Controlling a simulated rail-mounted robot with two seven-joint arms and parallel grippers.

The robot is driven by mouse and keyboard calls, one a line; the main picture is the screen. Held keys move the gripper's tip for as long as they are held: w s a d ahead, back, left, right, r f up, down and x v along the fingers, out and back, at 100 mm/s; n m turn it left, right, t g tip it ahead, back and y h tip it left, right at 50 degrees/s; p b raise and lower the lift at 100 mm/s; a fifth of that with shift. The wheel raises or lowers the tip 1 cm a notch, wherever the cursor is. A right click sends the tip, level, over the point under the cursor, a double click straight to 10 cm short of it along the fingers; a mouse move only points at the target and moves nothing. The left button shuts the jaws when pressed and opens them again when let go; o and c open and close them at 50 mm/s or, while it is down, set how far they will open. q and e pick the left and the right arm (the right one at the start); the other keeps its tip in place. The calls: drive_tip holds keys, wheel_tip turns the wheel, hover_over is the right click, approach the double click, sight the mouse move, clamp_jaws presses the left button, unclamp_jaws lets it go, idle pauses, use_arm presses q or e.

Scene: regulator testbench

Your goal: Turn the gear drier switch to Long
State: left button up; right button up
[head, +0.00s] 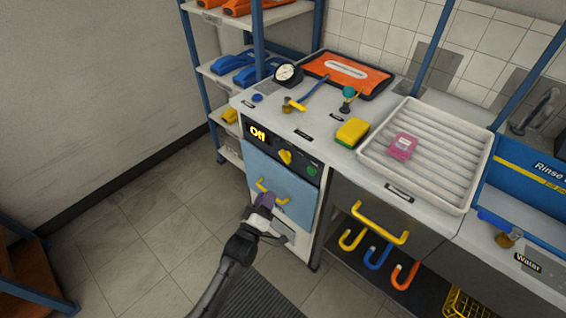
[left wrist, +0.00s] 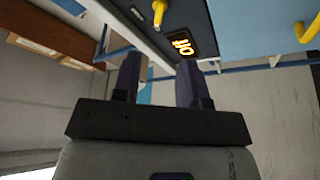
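The gear drier stands at the left end of the counter. Its dark panel has a lit display (head: 259,132) reading "Off", a yellow switch knob (head: 285,157) and a green button (head: 311,171). Below is a light blue door (head: 290,210) with a yellow handle. My left gripper (head: 264,201) is in front of the door, below the knob, with no visible hold on anything. The left wrist view shows its two fingers (left wrist: 158,80) apart and nothing between them; the display (left wrist: 180,43) and knob (left wrist: 159,12) are beyond. My right gripper is out of view.
The counter holds a gauge (head: 288,74), an orange case (head: 348,72), a yellow-green sponge (head: 352,131) and a white ribbed tray (head: 462,150). A yellow drawer handle (head: 380,228) juts out at right. A shelf rack (head: 205,70) stands behind left. The floor at left (head: 135,220) is clear.

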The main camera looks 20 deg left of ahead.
sight(284, 160)
use_arm(q)
drive_tip(key=b+x, duration=0.2)
drive_tip(key=x, duration=1.1)
drive_tip(key=shift+w+r+b, duration=0.1)
drive_tip(key=shift+w+b, duration=0.1)
drive_tip(key=shift+b, duration=0.2)
drive_tip(key=shift+c, duration=0.3)
drive_tip(key=shift+c, duration=0.7)
clamp_jaws()
